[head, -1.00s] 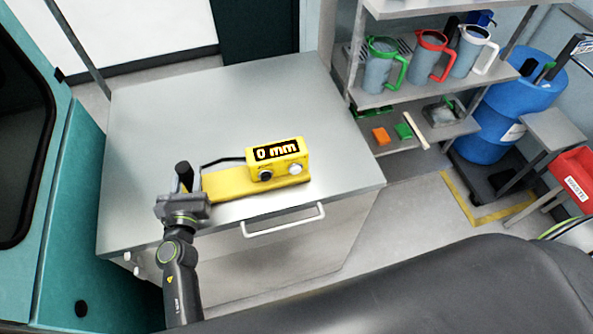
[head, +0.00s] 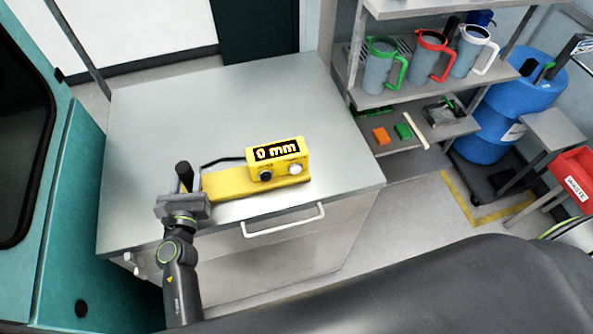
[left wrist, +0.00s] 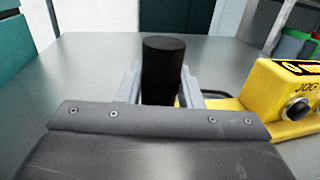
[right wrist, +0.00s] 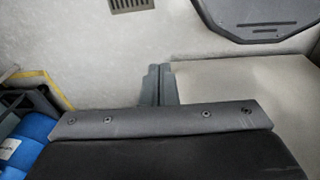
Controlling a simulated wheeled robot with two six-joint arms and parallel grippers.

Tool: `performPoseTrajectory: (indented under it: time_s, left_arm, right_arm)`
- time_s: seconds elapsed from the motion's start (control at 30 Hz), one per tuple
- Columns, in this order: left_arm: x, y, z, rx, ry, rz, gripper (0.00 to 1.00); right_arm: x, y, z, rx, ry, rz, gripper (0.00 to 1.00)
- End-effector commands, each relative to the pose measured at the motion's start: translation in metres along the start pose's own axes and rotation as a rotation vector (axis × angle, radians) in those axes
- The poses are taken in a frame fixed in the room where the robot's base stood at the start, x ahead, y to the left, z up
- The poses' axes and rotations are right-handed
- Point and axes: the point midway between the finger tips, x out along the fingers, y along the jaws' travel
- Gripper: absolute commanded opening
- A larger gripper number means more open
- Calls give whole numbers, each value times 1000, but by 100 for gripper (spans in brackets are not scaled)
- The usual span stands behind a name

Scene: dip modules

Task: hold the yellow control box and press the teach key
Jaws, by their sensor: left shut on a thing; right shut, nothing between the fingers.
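The yellow control box (head: 278,165) stands on the metal cabinet top, its display reading "0 mm". Its front has a dark round button (head: 265,176), labelled JOG in the left wrist view (left wrist: 297,109), and a white round button (head: 295,169) whose label is too small to read. A yellow base plate (head: 228,184) runs left from the box to an upright black handle (head: 184,172). My left gripper (left wrist: 160,88) is shut on this handle, one finger on each side. My right gripper (right wrist: 160,84) is shut and empty over the floor, seen only in the right wrist view.
The cabinet top (head: 220,110) is clear behind the box; a drawer handle (head: 284,220) juts from its front. At right stand a shelf (head: 385,98) with several jugs, a blue drum (head: 500,110) and a red bin (head: 575,172). A black cable (head: 222,160) runs behind the box.

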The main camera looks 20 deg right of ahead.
Motion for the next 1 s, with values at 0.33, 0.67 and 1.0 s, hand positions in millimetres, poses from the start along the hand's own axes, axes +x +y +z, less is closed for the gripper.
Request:
performPoseTrajectory:
  time_s: [0.33,0.67,1.0]
  left_arm:
    - [0,0,0,0,1,0,12]
    - [0,0,0,0,1,0,12]
    - [0,0,0,0,1,0,12]
  right_arm:
    - [0,0,0,0,0,0,0]
    - [-2,-4,-14,2,19,-8,0]
    - [-39,-43,-105,4,149,-111,0]
